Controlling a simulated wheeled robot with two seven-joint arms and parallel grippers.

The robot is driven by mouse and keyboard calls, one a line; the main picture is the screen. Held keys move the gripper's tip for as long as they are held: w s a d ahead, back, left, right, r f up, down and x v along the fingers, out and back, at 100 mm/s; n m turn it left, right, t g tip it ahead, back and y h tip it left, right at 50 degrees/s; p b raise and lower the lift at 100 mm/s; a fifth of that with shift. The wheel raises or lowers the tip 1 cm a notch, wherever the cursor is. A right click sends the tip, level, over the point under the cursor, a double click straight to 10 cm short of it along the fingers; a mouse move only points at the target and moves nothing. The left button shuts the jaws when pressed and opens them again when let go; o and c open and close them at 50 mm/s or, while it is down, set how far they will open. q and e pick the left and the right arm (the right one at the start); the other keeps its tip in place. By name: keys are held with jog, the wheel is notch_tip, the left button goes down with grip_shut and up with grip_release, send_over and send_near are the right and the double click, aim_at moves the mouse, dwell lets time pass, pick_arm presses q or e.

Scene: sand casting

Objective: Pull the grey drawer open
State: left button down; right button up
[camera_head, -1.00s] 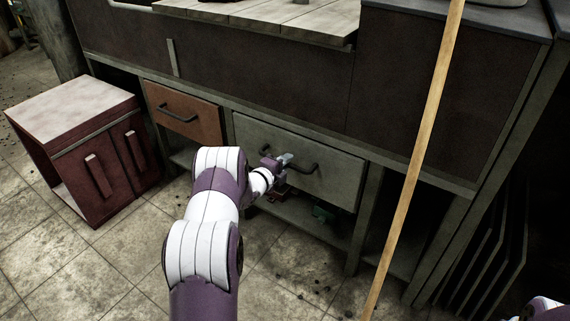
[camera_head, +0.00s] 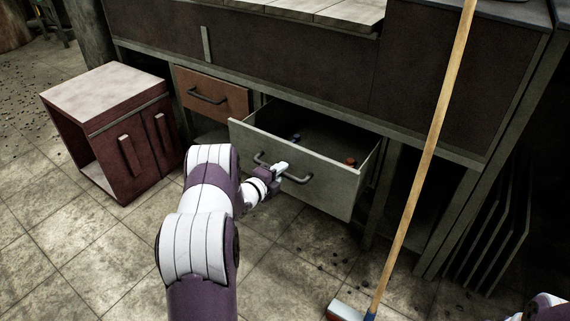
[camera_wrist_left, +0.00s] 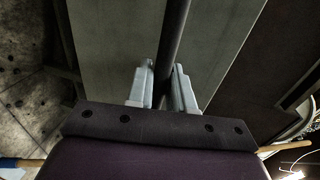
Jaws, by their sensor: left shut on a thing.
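The grey drawer (camera_head: 318,184) is pulled out from under the bench, and its inside shows from above. A small blue thing and a small reddish thing lie in it. My left gripper (camera_head: 280,170) is at the dark bar handle (camera_head: 296,178) on the drawer front. In the left wrist view the two pale fingers (camera_wrist_left: 164,88) stand on either side of the handle bar (camera_wrist_left: 173,45) and are shut on it. My right gripper is not clearly seen; only a bit of my right arm shows at the bottom right corner.
A brown drawer (camera_head: 212,93) beside it is shut. A dark red cabinet (camera_head: 125,140) stands at the left. A broom (camera_head: 428,150) leans in front of the bench, right of the drawer. Tiled floor (camera_head: 90,260) is clear at the front left.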

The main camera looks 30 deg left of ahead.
pick_arm(q)
jog(key=f+p+v, duration=0.2)
jog(key=p+v, duration=0.1)
jog(key=v, duration=1)
jog(key=shift+s+f+p, duration=0.35)
jog(key=shift+s+p, duration=0.05)
jog(key=shift+s, duration=0.15)
jog(key=shift+a, duration=0.1)
jog(key=c, duration=1.2)
grip_release()
jog(key=shift+o, duration=0.2)
jog(key=p+v, duration=0.3)
jog(key=v, duration=0.9)
jog(key=shift+s+p, duration=0.35)
jog(key=shift+p, duration=0.05)
